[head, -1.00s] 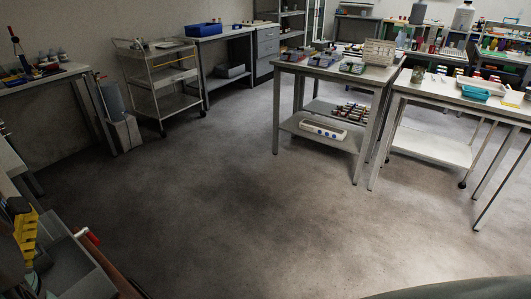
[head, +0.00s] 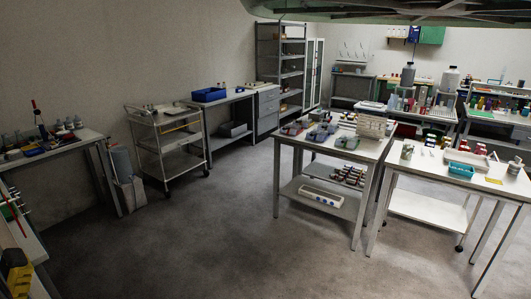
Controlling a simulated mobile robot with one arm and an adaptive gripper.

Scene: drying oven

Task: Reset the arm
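My gripper is not in the head view, so its pose and opening are hidden. A dull green, broad surface (head: 400,12) with ribs crosses the top right of the head view. I cannot tell what it belongs to. No drying oven can be made out.
The grey floor (head: 190,245) is open in the middle. A white workbench (head: 345,147) and a white table (head: 425,165) with lab items stand at the right. A metal trolley (head: 172,165) stands at the back left. A side table (head: 75,146) and a yellow object (head: 15,270) are at the left.

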